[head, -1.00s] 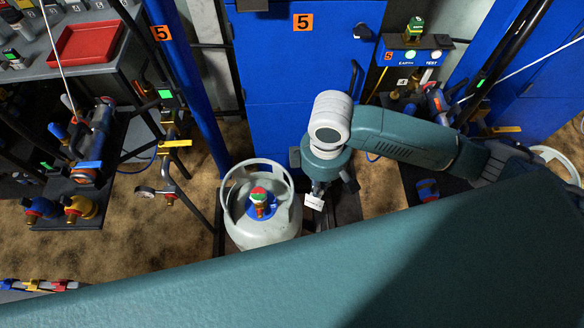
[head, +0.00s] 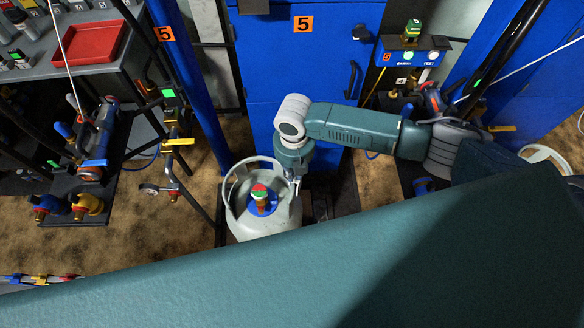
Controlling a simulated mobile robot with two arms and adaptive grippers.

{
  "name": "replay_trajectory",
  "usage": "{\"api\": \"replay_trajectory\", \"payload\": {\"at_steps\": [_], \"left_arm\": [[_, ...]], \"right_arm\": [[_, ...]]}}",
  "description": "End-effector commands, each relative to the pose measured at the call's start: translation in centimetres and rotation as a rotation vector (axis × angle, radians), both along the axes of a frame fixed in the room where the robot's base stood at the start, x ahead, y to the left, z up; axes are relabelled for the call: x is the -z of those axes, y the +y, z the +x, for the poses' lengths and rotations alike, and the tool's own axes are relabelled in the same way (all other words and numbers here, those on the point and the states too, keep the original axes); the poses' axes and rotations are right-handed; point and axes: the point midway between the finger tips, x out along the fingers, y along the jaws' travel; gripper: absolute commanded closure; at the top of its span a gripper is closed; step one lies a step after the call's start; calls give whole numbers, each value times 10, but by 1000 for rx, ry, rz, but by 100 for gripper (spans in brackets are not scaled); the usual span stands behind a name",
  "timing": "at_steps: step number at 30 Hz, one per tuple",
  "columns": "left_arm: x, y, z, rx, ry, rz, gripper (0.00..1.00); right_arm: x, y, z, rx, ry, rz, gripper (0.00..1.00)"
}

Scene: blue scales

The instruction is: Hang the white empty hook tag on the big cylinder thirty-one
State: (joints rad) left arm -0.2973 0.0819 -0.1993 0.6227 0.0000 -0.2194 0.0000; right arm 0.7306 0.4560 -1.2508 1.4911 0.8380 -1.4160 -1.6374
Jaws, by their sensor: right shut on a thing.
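A big pale grey cylinder (head: 262,228) stands upright on the floor in the lower middle of the head view. It has a round collar (head: 230,187) with openings and a red, green and blue valve (head: 260,197) inside. My right gripper (head: 296,186) points down at the right side of the collar, close to its rim. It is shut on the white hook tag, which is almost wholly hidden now. I cannot tell whether the tag or the fingers touch the collar. My left gripper is not in view.
A blue cabinet (head: 305,90) marked 5 stands behind the cylinder. A blue post (head: 190,85) rises at its left. A rack with hoses and valves (head: 95,145) and a table with a red tray (head: 85,42) are at left. My own teal body part hides the foreground.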

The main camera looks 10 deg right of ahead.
Motion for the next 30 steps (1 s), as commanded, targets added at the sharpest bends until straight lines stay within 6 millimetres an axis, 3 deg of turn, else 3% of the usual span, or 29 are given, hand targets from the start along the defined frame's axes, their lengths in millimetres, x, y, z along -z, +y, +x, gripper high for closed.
{"api": "replay_trajectory", "payload": {"at_steps": [9,25,30], "left_arm": [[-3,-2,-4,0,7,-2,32],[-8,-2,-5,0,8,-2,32],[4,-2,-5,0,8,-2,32]], "right_arm": [[7,3,11,-242,-1,1,100],[6,2,11,-252,0,5,100],[21,2,11,-252,0,4,100]]}}
